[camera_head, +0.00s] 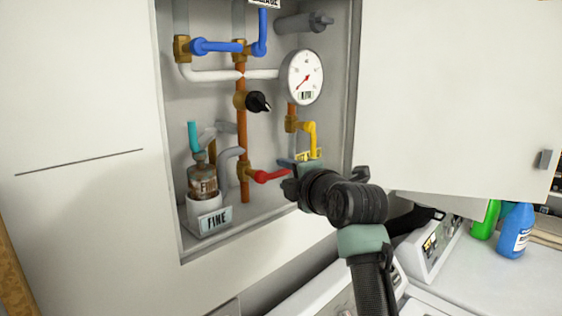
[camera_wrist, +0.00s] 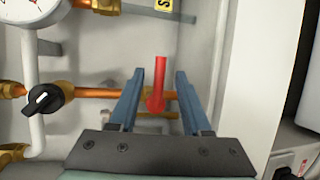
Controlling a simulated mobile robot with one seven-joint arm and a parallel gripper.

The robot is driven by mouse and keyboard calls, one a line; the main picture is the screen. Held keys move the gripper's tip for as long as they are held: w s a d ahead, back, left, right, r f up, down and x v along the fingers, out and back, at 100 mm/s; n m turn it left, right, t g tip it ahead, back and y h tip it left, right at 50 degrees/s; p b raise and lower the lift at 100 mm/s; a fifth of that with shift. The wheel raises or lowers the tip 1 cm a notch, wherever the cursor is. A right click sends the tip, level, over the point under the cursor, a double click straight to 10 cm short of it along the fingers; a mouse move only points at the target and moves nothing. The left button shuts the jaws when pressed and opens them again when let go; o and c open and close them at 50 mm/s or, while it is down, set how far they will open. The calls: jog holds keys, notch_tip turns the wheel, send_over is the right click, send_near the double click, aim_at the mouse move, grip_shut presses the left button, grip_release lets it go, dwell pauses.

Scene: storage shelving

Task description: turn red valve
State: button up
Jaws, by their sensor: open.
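The red valve (camera_head: 268,176) is a lever handle on a brass fitting low in the open wall cabinet, on the copper pipe. My gripper (camera_head: 291,187) is at the right of the red lever in the head view, and my wrist hides part of that area. In the wrist view my gripper (camera_wrist: 158,76) is open, with its two blue-grey fingers on either side of the red valve (camera_wrist: 158,82). The lever lies between them, with a visible gap on each side. How deep it sits between the fingers cannot be told.
Around it are a pressure gauge (camera_head: 304,77), a black knob (camera_head: 258,102), a yellow valve (camera_head: 311,135) and blue valves (camera_head: 215,47). The cabinet wall is close on the right, with an open door (camera_head: 450,90) beyond. A blue bottle (camera_head: 516,232) stands at lower right.

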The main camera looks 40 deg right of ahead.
jog(key=shift+p+x, duration=0.5)
jog(key=shift+x, duration=0.9)
jog(key=shift+c, duration=0.2)
grip_shut()
